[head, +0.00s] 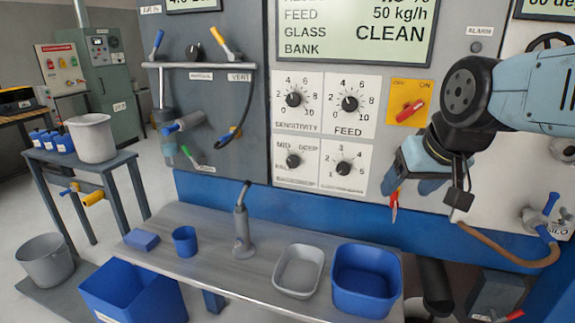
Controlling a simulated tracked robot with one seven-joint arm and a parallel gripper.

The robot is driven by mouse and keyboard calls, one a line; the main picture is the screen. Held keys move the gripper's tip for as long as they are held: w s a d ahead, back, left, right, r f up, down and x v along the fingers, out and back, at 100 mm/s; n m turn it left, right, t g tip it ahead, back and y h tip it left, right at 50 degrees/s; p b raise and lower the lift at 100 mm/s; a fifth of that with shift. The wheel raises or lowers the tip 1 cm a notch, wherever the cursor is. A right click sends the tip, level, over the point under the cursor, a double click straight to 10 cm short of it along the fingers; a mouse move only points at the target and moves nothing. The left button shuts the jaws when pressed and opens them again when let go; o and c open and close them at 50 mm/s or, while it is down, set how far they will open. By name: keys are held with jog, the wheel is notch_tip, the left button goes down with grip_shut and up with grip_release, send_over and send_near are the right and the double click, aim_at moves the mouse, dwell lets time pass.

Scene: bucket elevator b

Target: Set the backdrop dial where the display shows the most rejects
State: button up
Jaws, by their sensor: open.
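The control panel has a display (350,30). It reads FEED 50 kg/h and GLASS BANK CLEAN, and its top line, ending in %, is cut off by the frame edge. Below are four dials. The lower left dial (293,161), marked MID and DEEP, looks like the backdrop dial; its small caption is unreadable. Its pointer direction is too small to tell. The others are sensitivity (293,99), feed (350,103) and a numbered dial (344,168). My gripper (408,180) is open, right of the dials and apart from them; its fingertips are partly hidden.
A yellow plate with a red switch (414,107) sits beside the feed dial, close to my arm. Below the panel, a bench (215,262) holds a grey tray (298,290), a blue bin (364,306), a blue cup (185,241) and a grey upright tool (242,230).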

jog(key=w+a+f+m+t+y, duration=0.1)
jog(key=w+a+f+t, duration=0.15)
jog(key=w+a, duration=0.7)
jog(key=w+a+f+m+t+y, duration=0.1)
jog(key=w+a+f+t+y, duration=0.15)
jog(key=w+a, duration=0.7)
jog(key=m+t+h, duration=0.1)
jog(key=t+h, duration=0.5)
jog(key=h, duration=0.5)
send_near(291, 162)
jog(key=shift+y, duration=0.25)
jog(key=x, duration=0.8)
jog(key=shift+w+d+r, duration=0.15)
jog(key=shift+w+d, duration=0.05)
jog(key=shift+d, duration=0.1)
jog(key=shift+c, duration=0.3)
jog(key=c, duration=1)
jog(key=shift+o, duration=0.2)
jog(key=shift+m, duration=0.3)
jog(key=shift+m, duration=0.4)
